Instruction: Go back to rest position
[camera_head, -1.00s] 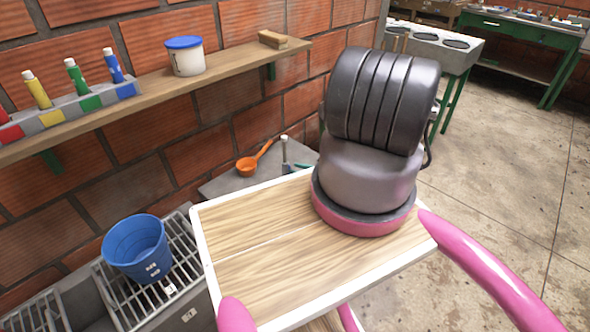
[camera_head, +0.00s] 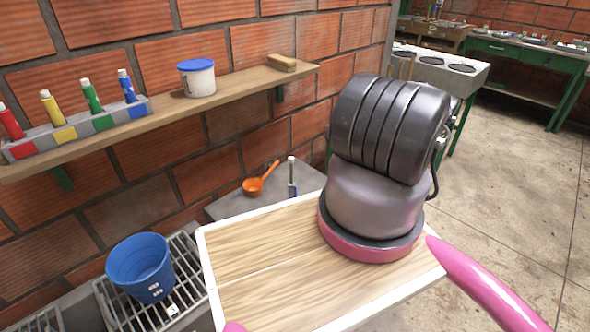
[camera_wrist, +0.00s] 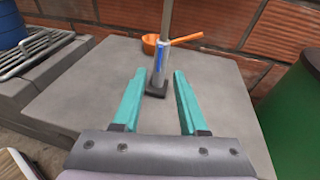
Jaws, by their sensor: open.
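My gripper (camera_wrist: 159,76) is open in the wrist view, its two teal fingers apart with nothing held between them. A slim upright tool (camera_wrist: 158,62) with a grey-and-blue body and dark foot stands on the grey slab (camera_wrist: 90,88), in line with the gap and seemingly just beyond the fingertips. The tool also shows in the head view (camera_head: 292,180), beside an orange ladle (camera_head: 256,184). In the head view my dark arm hides the gripper.
A wooden shelf (camera_head: 170,118) on the brick wall holds coloured bottles in a rack (camera_head: 75,130), a white tub (camera_head: 196,80) and a brush (camera_head: 282,64). A blue bucket (camera_head: 140,268) stands on a metal grate (camera_head: 187,270). A green container (camera_wrist: 292,125) is right of the slab. Open floor lies at right.

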